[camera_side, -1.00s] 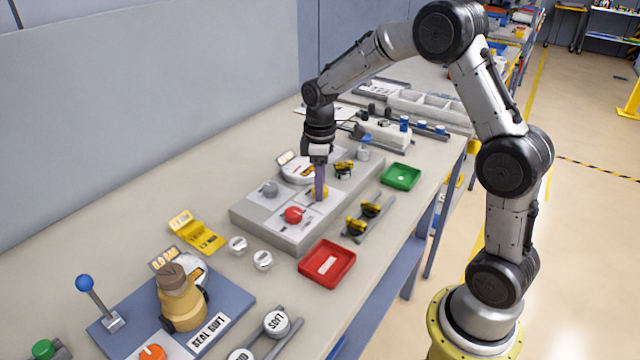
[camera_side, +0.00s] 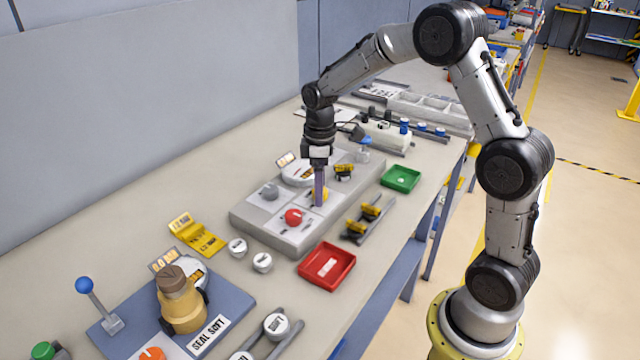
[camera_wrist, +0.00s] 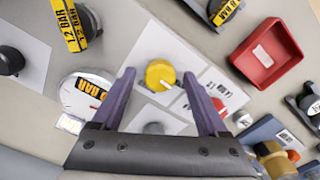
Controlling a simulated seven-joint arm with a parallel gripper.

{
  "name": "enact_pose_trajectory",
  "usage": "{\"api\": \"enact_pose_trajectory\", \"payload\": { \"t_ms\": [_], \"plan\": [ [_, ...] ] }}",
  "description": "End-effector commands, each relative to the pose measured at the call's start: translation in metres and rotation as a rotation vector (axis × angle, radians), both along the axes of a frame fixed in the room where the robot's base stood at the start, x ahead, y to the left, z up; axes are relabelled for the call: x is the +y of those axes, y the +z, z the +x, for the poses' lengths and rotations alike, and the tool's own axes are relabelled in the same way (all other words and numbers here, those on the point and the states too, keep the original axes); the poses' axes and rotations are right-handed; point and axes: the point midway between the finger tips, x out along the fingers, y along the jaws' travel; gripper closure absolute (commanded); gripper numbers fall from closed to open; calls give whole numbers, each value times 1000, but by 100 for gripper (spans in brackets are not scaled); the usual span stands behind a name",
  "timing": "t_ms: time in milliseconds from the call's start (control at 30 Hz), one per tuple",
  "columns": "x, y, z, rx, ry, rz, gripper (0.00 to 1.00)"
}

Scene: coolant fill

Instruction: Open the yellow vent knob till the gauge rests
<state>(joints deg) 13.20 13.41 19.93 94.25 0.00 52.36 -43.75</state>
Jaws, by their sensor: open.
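The yellow vent knob (camera_wrist: 160,74) is round with a white pointer mark toward its lower right in the wrist view. In the side view the knob (camera_side: 325,194) is partly hidden behind my fingers. My gripper (camera_wrist: 159,76) is open, one purple finger on each side of the knob, with visible gaps. In the side view my gripper (camera_side: 319,203) points straight down at the knob; whether it touches is not clear. The white gauge (camera_wrist: 86,94) has a BAR label and a red mark; its reading is too small to tell. It also shows in the side view (camera_side: 298,173).
The grey panel (camera_side: 260,229) also carries a red knob (camera_side: 293,217) and a grey knob (camera_side: 270,190) close by. A red tray (camera_side: 328,266) and a green tray (camera_side: 401,178) lie along the front. A blue fixture (camera_side: 232,308) stands at lower left.

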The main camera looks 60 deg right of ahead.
Motion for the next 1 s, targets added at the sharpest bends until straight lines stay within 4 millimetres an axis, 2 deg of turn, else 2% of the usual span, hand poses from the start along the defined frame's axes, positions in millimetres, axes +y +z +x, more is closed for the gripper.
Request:
{"api": "enact_pose_trajectory", "payload": {
  "t_ms": [133,267,500,700,833,1000],
  "plan": [
    [0,6,1,-1,0,0,24],
    [0,25,1,-4,0,-1,24],
    [0,78,1,-5,0,-1,24],
    [0,115,0,-3,0,-1,24],
    [0,130,0,-1,0,0,24],
    [0,138,0,0,0,0,24]
  ]
}}
